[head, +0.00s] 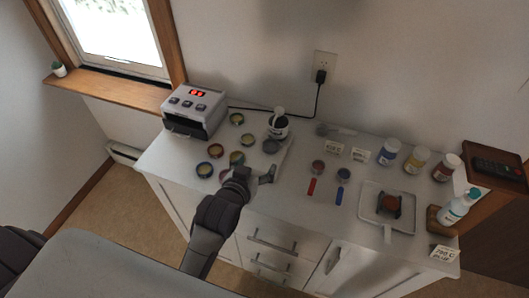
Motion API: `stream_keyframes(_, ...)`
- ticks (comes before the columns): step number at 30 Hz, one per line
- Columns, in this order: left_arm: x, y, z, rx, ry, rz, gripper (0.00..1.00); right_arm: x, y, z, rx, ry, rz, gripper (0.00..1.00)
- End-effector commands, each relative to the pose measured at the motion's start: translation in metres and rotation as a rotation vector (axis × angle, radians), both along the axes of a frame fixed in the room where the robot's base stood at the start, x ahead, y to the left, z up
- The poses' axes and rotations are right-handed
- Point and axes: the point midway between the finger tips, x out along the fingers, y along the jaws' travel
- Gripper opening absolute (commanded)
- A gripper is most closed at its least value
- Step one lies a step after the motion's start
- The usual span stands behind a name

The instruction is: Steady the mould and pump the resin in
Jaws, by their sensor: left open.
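My left gripper (257,178) is open above the front of the white cabinet top, its fingers towards the wall. I cannot see anything between the fingers. Just beyond it is a grey round piece (271,146), which may be the mould. Behind that stands a dark and white bottle with a rounded top (278,124), which may hold the resin. Several round dishes with gold rims (237,119) lie to the left of these; some are close to the gripper. My right gripper is not in view.
A grey box with a red display (195,111) stands at the left, its cord running to a wall outlet (323,69).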

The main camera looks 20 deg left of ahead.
Motion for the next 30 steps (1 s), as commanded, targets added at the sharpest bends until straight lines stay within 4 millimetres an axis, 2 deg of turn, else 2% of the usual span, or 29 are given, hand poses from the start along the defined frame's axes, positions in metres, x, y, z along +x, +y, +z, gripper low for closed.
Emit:
stream_keyframes(9, 0.060, -0.002, -0.024, 0.000, 0.002, -0.001, 0.82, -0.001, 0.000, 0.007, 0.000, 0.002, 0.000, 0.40)
stream_keyframes(15, 0.087, -0.003, -0.036, 0.000, 0.002, -0.001, 0.82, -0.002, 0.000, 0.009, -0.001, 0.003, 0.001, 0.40)
stream_keyframes(21, 0.100, -0.003, -0.041, 0.000, 0.002, 0.000, 0.82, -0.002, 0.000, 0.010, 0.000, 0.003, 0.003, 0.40)
stream_keyframes(30, 0.101, -0.003, -0.042, 0.000, 0.002, -0.001, 0.82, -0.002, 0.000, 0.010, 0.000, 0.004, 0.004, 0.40)
